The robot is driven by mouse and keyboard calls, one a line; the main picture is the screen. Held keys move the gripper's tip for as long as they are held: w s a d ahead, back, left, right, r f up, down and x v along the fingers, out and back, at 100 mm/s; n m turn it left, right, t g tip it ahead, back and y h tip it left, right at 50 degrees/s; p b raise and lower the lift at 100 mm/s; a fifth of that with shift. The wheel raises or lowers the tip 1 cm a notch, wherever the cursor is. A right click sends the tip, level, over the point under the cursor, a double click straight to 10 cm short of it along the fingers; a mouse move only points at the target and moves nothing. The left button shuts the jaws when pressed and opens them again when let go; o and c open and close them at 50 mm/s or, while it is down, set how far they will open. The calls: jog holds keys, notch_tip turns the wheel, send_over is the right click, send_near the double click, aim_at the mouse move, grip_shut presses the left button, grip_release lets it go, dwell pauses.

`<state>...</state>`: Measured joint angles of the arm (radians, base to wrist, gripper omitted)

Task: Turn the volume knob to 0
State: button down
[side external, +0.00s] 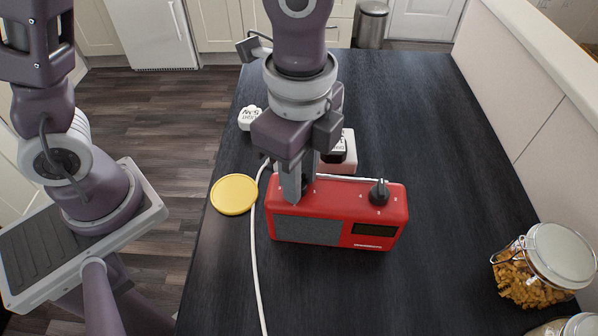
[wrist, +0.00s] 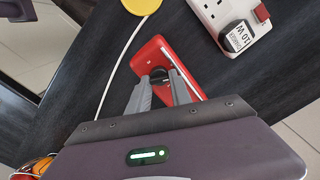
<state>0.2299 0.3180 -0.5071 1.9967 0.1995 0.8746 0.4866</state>
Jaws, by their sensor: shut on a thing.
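A red radio (side external: 338,207) stands on the dark counter; part of it also shows in the wrist view (wrist: 150,54). It has two black knobs on top. The left knob (wrist: 158,74) is between the fingers of my gripper (side external: 296,194) and is mostly hidden by them in the side view. My gripper, seen in the wrist view too (wrist: 160,92), points down and is shut on this knob. The right knob (side external: 379,194) stands free, with small white numbers around it. The left knob's markings are mostly hidden, so I cannot read its setting.
A yellow disc (side external: 234,195) and a white cable (side external: 256,265) lie left of the radio. Behind it is a white power strip (wrist: 207,12) with a black charger (wrist: 237,36). Glass jars, one of pasta (side external: 527,288), stand at the right front. The counter right of the radio is clear.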

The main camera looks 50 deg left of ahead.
jog(key=n, duration=0.4)
jog(key=shift+w+n, duration=0.1)
jog(key=shift+n, duration=0.6)
jog(key=c, duration=1.2)
grip_release()
notch_tip(320, 180, up, 7)
jog(key=shift+r, duration=0.1)
